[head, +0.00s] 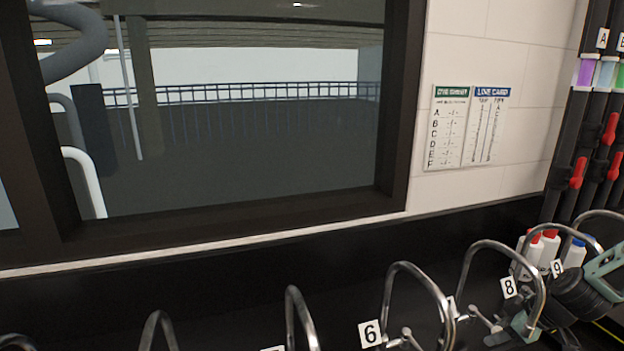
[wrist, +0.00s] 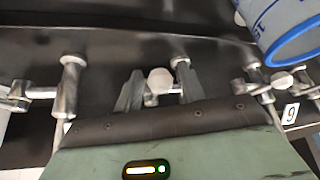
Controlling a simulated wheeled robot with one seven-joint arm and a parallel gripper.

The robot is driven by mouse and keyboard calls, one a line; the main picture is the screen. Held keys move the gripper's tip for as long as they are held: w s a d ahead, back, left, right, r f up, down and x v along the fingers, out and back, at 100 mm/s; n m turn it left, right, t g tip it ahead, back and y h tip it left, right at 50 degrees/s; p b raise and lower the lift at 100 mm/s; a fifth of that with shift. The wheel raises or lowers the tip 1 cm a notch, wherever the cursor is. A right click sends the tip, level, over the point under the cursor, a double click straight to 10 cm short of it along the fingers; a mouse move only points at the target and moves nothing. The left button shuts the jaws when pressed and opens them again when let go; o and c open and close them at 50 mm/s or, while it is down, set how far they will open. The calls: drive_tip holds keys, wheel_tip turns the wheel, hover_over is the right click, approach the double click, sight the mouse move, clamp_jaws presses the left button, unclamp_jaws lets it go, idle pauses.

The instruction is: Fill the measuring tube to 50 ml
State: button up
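My gripper (head: 503,335) is low at the right in the head view, beside the tap marked 8 (head: 535,300). In the wrist view my gripper (wrist: 160,92) has its two grey fingers apart, one on each side of a round pale tap knob (wrist: 160,79). I cannot tell whether the fingers touch the knob. A grey cylinder with a blue rim and blue markings (wrist: 283,22), perhaps the measuring tube, is cut off at the top right of the wrist view. Its contents and level are not visible.
Curved metal taps stand in a row, including one marked 6 (head: 408,268). White bottles with red caps (head: 548,252) stand behind my arm. A dye sheet (head: 448,128) and a line card (head: 488,126) hang on the wall. Red-handled valves (head: 578,172) are at the right.

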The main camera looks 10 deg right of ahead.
drive_tip(key=p+v, duration=0.6)
drive_tip(key=v, duration=0.2)
idle(0.4)
